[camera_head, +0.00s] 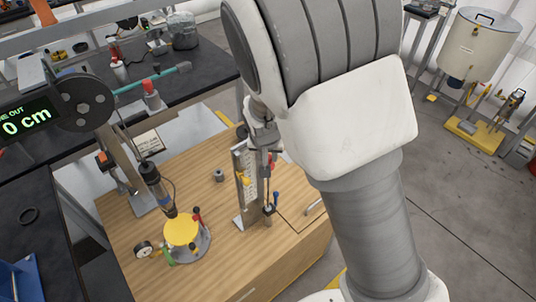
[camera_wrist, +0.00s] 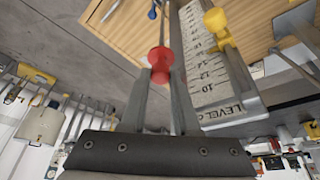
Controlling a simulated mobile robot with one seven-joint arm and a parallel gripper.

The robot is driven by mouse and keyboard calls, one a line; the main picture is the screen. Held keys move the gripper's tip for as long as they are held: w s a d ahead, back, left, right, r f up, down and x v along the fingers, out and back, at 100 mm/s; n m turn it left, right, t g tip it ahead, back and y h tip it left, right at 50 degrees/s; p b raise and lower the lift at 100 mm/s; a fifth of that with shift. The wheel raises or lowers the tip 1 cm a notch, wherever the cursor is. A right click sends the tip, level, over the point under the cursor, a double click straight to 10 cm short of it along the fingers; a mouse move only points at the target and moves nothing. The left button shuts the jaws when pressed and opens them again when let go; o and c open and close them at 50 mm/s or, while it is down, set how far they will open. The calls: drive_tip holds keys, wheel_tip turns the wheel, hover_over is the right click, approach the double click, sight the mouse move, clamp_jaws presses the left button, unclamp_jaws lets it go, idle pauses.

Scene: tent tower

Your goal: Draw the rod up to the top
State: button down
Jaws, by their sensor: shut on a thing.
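My gripper (camera_wrist: 162,78) is shut on a red knob (camera_wrist: 160,59) in the wrist view. A thin rod runs away from the knob towards the wooden bench. Beside it stands a pale ruled scale (camera_wrist: 207,68) lettered "LEVEL", with a yellow pointer (camera_wrist: 219,27) on its edge. In the head view the upright scale (camera_head: 240,185) stands on the bench, and my gripper (camera_head: 264,138) is above and beside it, partly hidden by my arm. The rod's lower end is hard to make out there.
A wooden bench (camera_head: 150,215) holds a round yellow-topped stand (camera_head: 182,231) at left. A dark probe (camera_head: 157,187) hangs above it from a pulley wheel (camera_head: 84,103). A display (camera_head: 27,122) reads 0 cm. Open floor lies to the right of my arm.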

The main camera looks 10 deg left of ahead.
idle(0.9)
wheel_tip(320, 180, up, 6)
drive_tip(key=p, duration=0.3)
drive_tip(key=shift+f, duration=0.25)
drive_tip(key=shift+w, duration=0.1)
drive_tip(key=c, duration=0.7)
unclamp_jaws()
drive_tip(key=shift+o, duration=0.2)
drive_tip(key=shift+r, duration=0.1)
drive_tip(key=v, duration=1.7)
drive_tip(key=shift+r, duration=0.1)
